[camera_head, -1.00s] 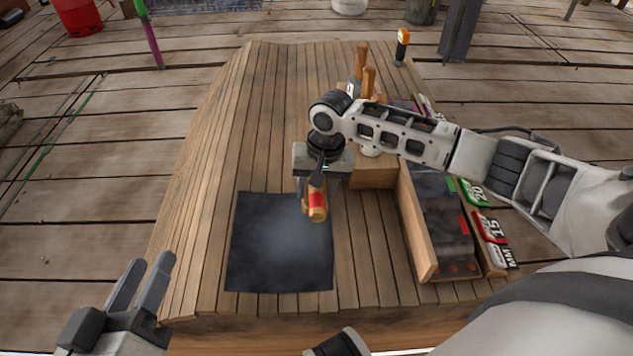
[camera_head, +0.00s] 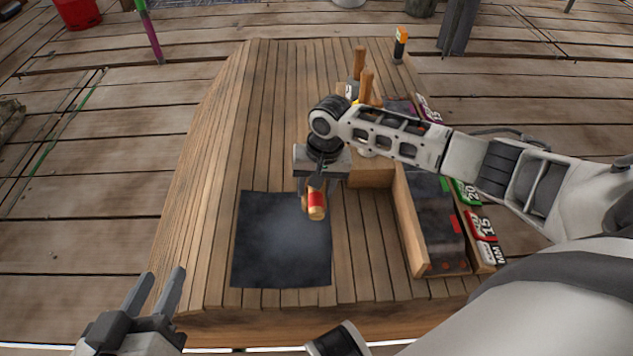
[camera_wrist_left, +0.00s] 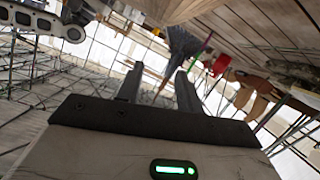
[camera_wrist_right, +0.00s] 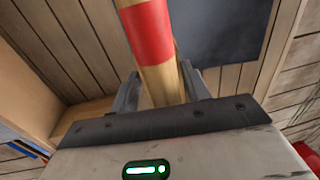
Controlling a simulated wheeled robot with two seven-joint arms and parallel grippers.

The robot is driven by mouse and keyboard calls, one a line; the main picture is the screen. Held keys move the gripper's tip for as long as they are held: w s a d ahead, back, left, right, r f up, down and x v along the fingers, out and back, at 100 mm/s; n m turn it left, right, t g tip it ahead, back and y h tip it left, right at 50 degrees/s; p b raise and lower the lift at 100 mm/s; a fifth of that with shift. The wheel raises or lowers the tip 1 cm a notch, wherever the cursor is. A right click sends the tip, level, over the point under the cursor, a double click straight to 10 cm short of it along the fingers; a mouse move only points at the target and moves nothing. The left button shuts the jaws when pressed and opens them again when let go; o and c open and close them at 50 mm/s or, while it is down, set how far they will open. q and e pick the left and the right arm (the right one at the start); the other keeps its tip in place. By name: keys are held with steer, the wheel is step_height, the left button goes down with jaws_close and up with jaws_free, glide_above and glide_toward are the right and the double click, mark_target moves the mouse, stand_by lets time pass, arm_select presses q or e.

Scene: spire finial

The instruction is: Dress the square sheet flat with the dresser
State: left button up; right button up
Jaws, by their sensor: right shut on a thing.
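The dark square sheet (camera_head: 275,255) lies on the plank table, left of its middle; it also shows in the right wrist view (camera_wrist_right: 222,35). My right gripper (camera_head: 314,188) is at the sheet's upper right corner, shut on a wooden tool with a red band, which I take as the dresser (camera_head: 316,206). In the right wrist view the dresser (camera_wrist_right: 148,35) sits between the fingers (camera_wrist_right: 158,92). Whether it touches the sheet I cannot tell. My left gripper (camera_head: 155,292) is open and empty off the table's near left corner; its spread fingers show in the left wrist view (camera_wrist_left: 158,88).
A wooden tray (camera_head: 410,235) with dark pieces stands right of the sheet, with coloured number tags (camera_head: 480,224) along its right side. Wooden-handled tools (camera_head: 367,85) stand in a block behind my right arm. The table (camera_head: 205,225) is bare left of the sheet.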

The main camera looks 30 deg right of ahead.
steer(key=shift+r+p, duration=0.35)
steer(key=shift+r, duration=0.4)
steer(key=shift+f, duration=0.15)
arm_select(q)
steer(key=shift+s+a+f+g+y, duration=0.1)
steer(key=shift+a+f+g+y, duration=0.2)
steer(key=shift+a+f, duration=0.05)
arm_select(e)
step_height(320, 180, down, 4)
steer(key=shift+f+b, duration=0.1)
steer(key=shift+b, duration=0.5)
steer(key=shift+c, duration=0.4)
arm_select(q)
steer(key=shift+f, duration=0.2)
steer(key=shift+m, duration=0.3)
